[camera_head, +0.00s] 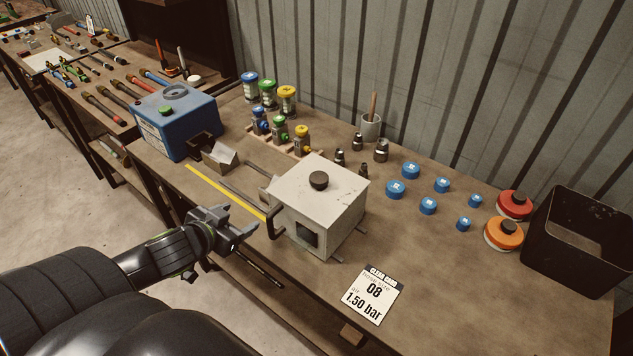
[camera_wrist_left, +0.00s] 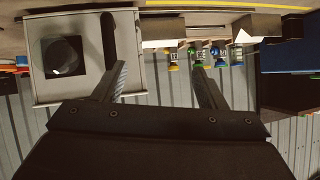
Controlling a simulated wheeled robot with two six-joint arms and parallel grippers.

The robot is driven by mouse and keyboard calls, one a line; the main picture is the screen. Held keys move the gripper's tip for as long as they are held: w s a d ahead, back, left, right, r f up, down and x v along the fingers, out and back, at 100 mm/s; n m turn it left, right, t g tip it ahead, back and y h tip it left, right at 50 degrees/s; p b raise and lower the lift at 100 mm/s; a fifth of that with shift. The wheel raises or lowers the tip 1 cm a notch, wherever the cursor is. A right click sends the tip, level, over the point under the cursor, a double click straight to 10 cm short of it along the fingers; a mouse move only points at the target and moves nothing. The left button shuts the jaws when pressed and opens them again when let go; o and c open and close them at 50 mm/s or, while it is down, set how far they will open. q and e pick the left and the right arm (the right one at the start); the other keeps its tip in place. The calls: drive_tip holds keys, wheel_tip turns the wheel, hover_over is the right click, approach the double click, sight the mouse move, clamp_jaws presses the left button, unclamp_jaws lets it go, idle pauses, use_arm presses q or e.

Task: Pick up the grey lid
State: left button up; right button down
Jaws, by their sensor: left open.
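The grey box (camera_head: 308,212) stands on the workbench right of my left gripper. Its flat light-grey top (camera_head: 335,188), which looks like the lid, carries a round black knob (camera_head: 319,180). I cannot tell from these views whether the top is a separate piece. My right gripper is not in view.
A blue machine (camera_head: 177,122) stands at the left. Small valves (camera_head: 280,134), blue caps (camera_head: 396,189) and orange and red discs (camera_head: 503,234) lie behind and right. A black bin (camera_head: 580,240) fills the right end. A printed card (camera_head: 371,294) lies in front.

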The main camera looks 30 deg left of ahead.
use_arm(q)
drive_tip(key=w+d+r+m+t+h, duration=0.1)
drive_tip(key=w+d+r+m+h, duration=0.15)
drive_tip(key=d+r+h, duration=0.55)
drive_tip(key=y+b, duration=0.3)
drive_tip(key=b, duration=0.2)
approach(317, 178)
drive_tip(key=shift+t, duration=0.3)
drive_tip(key=x, duration=0.2)
drive_tip(key=f+x, duration=0.1)
drive_tip(key=x, duration=0.1)
drive_tip(key=shift+b, duration=0.35)
drive_tip(key=shift+w+d+f, duration=0.2)
drive_tip(key=shift+w+f, duration=0.1)
drive_tip(key=shift+w, duration=0.25)
drive_tip(key=shift+w+d, duration=0.1)
drive_tip(key=shift+w, duration=0.25)
drive_tip(key=shift+p+x, duration=0.6)
drive_tip(key=shift+x, duration=1.7)
drive_tip(key=shift+r, duration=0.1)
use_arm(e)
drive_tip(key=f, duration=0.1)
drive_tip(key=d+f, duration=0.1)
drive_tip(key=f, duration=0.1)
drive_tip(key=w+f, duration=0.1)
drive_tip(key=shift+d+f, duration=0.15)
use_arm(q)
drive_tip(key=c, duration=1.2)
